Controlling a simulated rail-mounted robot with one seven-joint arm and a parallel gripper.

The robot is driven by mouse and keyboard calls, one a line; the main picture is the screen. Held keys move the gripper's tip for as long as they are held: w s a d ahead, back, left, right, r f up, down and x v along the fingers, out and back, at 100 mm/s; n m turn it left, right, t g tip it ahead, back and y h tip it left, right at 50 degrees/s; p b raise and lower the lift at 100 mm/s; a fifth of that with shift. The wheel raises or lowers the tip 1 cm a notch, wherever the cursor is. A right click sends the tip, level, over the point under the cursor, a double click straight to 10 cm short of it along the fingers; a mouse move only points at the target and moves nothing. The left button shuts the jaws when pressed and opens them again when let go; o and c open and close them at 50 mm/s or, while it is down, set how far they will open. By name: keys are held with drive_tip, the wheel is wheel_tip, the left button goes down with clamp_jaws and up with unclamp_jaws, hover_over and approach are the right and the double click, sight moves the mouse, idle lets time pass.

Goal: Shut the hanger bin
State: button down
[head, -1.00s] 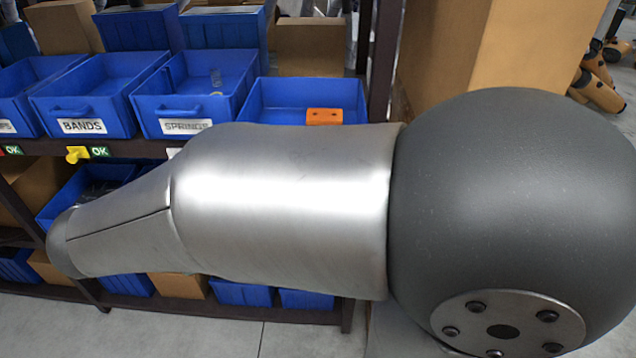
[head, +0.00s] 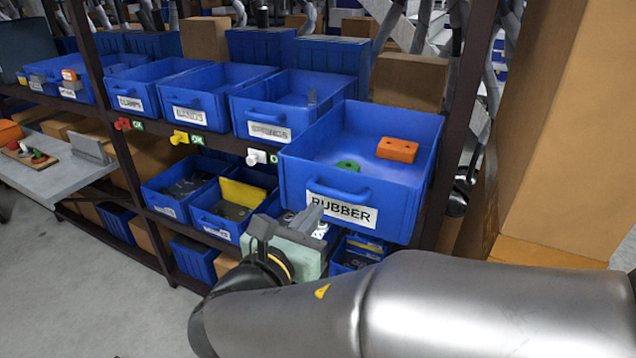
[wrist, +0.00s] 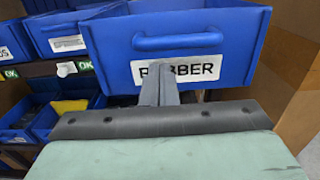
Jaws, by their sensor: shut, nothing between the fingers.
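A blue bin labelled RUBBER (head: 400,218) sticks out from the shelf, further forward than the bins beside it. An orange block (head: 397,149) and a green piece (head: 348,165) lie in it. No label in view reads hanger. My gripper (head: 314,216) is shut and empty in front of this bin's lower front. In the wrist view, the closed fingers (wrist: 158,92) overlap the lower left of the label, below the handle (wrist: 180,40). I cannot tell whether they touch the bin.
Bins labelled SPRINGS (head: 268,131) and BANDS (head: 190,112) sit to the left on the same shelf. Lower bins (head: 230,205) sit below. A dark post (head: 460,120) and tall cardboard boxes (head: 560,130) stand to the right. Open floor (head: 80,290) lies at lower left.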

drive_tip(key=shift+x, duration=2.05)
